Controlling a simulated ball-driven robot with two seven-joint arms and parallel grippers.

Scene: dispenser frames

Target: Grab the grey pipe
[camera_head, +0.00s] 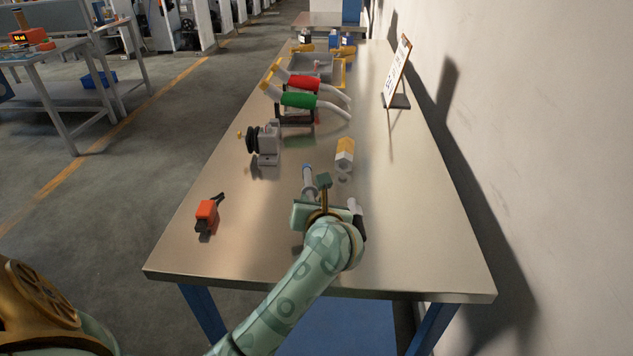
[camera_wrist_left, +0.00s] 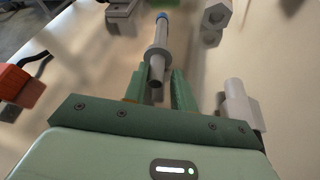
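The grey pipe (camera_head: 308,178) lies on the steel workbench (camera_head: 260,245), near the middle of its front half. It is a slim grey tube with a collar and a blue far end. In the left wrist view, the pipe (camera_wrist_left: 158,54) points away from me, with its near end between the two green fingers. My left gripper (camera_head: 316,192) reaches over the bench; in the wrist view, its fingers (camera_wrist_left: 161,88) are apart, with a gap visible beside the pipe. Whether a finger touches it I cannot tell. My right gripper is not in view.
A pale grey fitting (camera_wrist_left: 240,104) lies close right of the gripper. A hexagonal piece (camera_head: 344,155) is ahead right, a grey clamp-like device (camera_head: 266,145) ahead left, and an orange tool (camera_head: 207,214) left. Green (camera_head: 299,100) and red (camera_head: 303,84) handled items stand farther back. A wall borders the right side.

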